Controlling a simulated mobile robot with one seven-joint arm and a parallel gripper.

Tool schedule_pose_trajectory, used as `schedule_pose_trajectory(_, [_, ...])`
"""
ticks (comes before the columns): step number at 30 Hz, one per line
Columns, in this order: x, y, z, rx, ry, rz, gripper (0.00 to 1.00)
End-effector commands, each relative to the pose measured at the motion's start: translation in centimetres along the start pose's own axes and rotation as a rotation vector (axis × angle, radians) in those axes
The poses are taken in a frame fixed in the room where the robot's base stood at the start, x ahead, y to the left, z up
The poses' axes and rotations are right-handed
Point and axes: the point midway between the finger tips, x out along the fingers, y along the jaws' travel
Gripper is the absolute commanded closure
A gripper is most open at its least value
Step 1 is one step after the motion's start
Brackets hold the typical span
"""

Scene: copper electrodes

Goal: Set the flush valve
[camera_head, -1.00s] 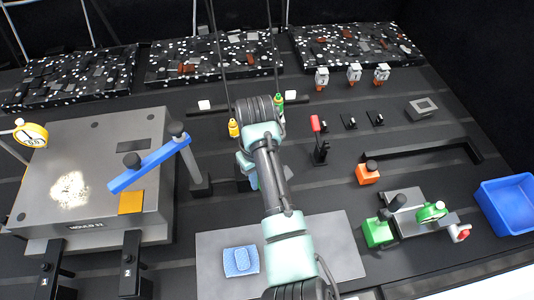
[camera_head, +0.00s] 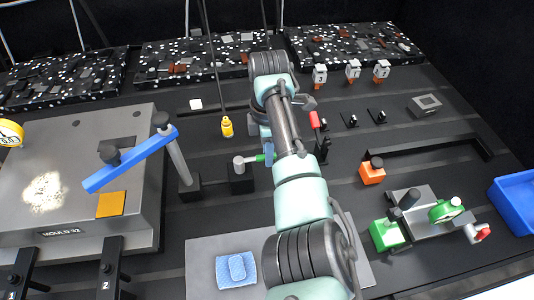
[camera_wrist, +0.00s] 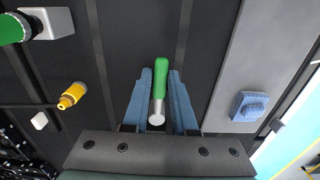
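The flush valve appears to be the small fitting with a grey end (camera_head: 239,162) and a green handle (camera_head: 260,157), left of my arm in the head view. My gripper (camera_head: 266,146) is low over the handle and partly hidden by my arm. In the wrist view the green handle (camera_wrist: 160,80) with its silver end lies between the two blue fingers of my gripper (camera_wrist: 160,76). The fingers flank the handle closely. I cannot tell whether they press on it.
A yellow bottle (camera_head: 227,126) and a white block (camera_head: 195,104) stand beyond the valve. A red-handled lever (camera_head: 315,121) is right of my arm. A blue sponge (camera_head: 236,269) lies on a grey plate nearer me. A blue bar (camera_head: 130,160) on a post stands left.

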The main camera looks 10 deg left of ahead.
Motion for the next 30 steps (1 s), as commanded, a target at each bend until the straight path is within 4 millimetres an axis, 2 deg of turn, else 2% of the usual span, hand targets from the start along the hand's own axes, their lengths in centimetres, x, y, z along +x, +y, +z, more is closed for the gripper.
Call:
schedule_pose_trajectory(1, [-0.1,-0.1,0.0,0.002,0.000,-0.001,0.63])
schedule_pose_trajectory(3, [-0.1,-0.1,0.0,0.002,0.000,-0.001,0.51])
schedule_pose_trajectory(14, [-0.5,-0.1,0.0,0.005,-0.001,-0.002,0.51])
schedule_pose_trajectory(30, [-5.8,-0.1,0.0,0.005,-0.001,-0.003,0.51])
